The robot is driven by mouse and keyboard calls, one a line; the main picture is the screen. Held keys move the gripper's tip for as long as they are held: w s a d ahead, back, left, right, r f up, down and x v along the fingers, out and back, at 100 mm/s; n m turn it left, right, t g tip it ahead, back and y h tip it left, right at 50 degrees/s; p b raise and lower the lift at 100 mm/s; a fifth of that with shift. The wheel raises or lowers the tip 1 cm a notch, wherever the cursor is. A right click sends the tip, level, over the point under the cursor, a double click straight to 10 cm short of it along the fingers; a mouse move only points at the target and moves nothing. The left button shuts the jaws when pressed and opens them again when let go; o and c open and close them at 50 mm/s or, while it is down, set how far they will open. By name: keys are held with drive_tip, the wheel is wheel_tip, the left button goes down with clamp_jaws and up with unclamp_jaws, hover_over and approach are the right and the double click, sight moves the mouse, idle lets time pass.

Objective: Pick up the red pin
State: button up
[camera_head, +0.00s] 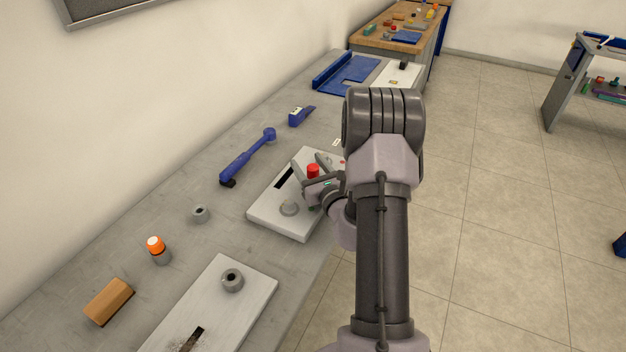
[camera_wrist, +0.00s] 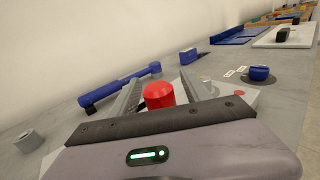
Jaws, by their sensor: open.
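The red pin (camera_head: 313,170) stands upright on the light grey plate (camera_head: 262,213) on the bench. In the wrist view the red pin (camera_wrist: 159,95) shows between the two fingers, with its lower part hidden behind my gripper's body. My gripper (camera_head: 318,170) is open, with one finger on each side of the pin. I cannot tell whether either finger touches it. In the wrist view my gripper (camera_wrist: 165,97) reaches forward over the plate.
A blue wrench-like tool (camera_head: 247,158) and a small blue block (camera_head: 301,116) lie behind the plate. A second plate (camera_head: 247,297) lies at the front.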

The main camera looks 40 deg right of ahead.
clamp_jaws()
drive_tip(key=shift+r, duration=0.3)
drive_tip(key=r+p, duration=0.2)
drive_tip(key=r, duration=0.1)
drive_tip(key=shift+s+r+p, duration=0.3)
drive_tip(key=shift+p, duration=0.1)
drive_tip(key=d+p+v, duration=0.1)
drive_tip(key=v, duration=1.4)
drive_tip(key=shift+s+d+r, duration=0.3)
drive_tip(key=shift+s+r, duration=0.15)
drive_tip(key=shift+s, duration=0.05)
drive_tip(key=shift+r+p, duration=0.15)
drive_tip(key=shift+p, duration=0.2)
wheel_tip(320, 180, up, 3)
drive_tip(key=shift+f+p, duration=0.1)
drive_tip(key=shift+p, duration=1.1)
